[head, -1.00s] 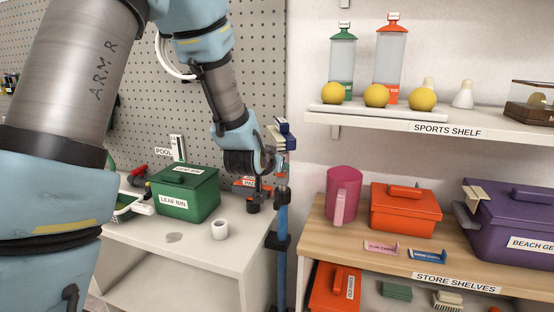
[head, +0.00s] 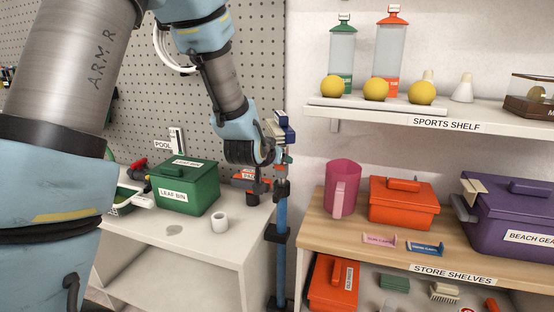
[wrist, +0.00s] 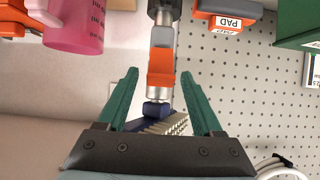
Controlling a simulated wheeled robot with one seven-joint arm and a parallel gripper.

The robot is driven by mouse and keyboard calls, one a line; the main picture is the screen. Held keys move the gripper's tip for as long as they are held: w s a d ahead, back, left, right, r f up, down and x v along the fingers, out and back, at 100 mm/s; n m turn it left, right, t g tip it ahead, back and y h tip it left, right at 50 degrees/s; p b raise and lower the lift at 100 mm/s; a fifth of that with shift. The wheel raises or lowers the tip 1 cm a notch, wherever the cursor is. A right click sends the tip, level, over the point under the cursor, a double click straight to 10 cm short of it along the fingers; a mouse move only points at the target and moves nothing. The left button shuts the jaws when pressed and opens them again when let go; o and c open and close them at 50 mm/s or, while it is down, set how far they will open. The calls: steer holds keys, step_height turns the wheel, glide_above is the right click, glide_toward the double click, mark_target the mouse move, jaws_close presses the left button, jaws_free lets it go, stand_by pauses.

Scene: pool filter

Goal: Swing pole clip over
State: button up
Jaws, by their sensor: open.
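A blue upright pole (head: 281,218) stands at the right end of the white counter, with dark brackets around it. In the wrist view a grey pole section (wrist: 161,40) carries an orange part (wrist: 161,72), which may be the clip. Below it lies a dark blue head (wrist: 158,109) with pale bristles, between the finger bases. My gripper (wrist: 160,77) is open, its green fingers on either side of the orange part with gaps showing. In the head view my arm's end is beside the pole top, and the fingers are mostly hidden.
An orange box labelled PAD (wrist: 232,15) is close to the pole. A pink jug (head: 343,189) and orange box (head: 404,205) stand on the right shelf.

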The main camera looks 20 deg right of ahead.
steer(key=b+v, duration=0.2)
steer(key=v, duration=0.9)
steer(key=shift+w+d, duration=0.1)
steer(key=shift+d, duration=0.05)
